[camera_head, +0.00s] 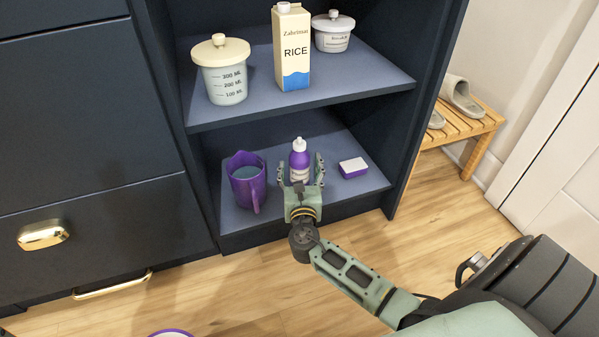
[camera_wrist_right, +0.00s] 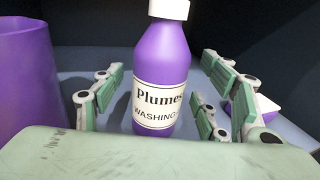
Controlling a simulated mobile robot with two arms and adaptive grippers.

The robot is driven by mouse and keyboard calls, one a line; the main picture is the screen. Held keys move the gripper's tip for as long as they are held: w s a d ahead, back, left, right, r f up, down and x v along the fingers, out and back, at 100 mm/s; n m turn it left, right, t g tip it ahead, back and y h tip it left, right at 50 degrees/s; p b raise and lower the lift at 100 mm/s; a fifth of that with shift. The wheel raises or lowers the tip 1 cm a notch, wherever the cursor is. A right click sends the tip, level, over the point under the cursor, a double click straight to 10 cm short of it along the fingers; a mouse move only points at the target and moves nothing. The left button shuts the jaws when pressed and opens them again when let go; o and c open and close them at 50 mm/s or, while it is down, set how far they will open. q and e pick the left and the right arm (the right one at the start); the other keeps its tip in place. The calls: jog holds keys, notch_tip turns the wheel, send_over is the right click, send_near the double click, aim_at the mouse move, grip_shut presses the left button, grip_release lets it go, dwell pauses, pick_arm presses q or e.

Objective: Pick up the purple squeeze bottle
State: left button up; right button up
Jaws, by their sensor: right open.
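The purple squeeze bottle (camera_head: 299,158) stands upright on the lower shelf, with a white cap and a white label. In the right wrist view the bottle (camera_wrist_right: 160,70) is in the middle, its label reading "Plumes" and "WASHING". My right gripper (camera_head: 300,172) is open, with its fingers on the left and right of the bottle. In the right wrist view gaps show between the bottle and the fingers of the gripper (camera_wrist_right: 155,100). The cap's top is cut off in that view. My left gripper is not in view.
A purple pitcher (camera_head: 246,184) stands left of the bottle, and a white and purple box (camera_head: 353,168) lies right of it.

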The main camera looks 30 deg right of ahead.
jog(key=shift+w+d, duration=0.35)
jog(key=shift+w, duration=0.25)
jog(key=shift+c, duration=0.5)
jog(key=c, duration=1.2)
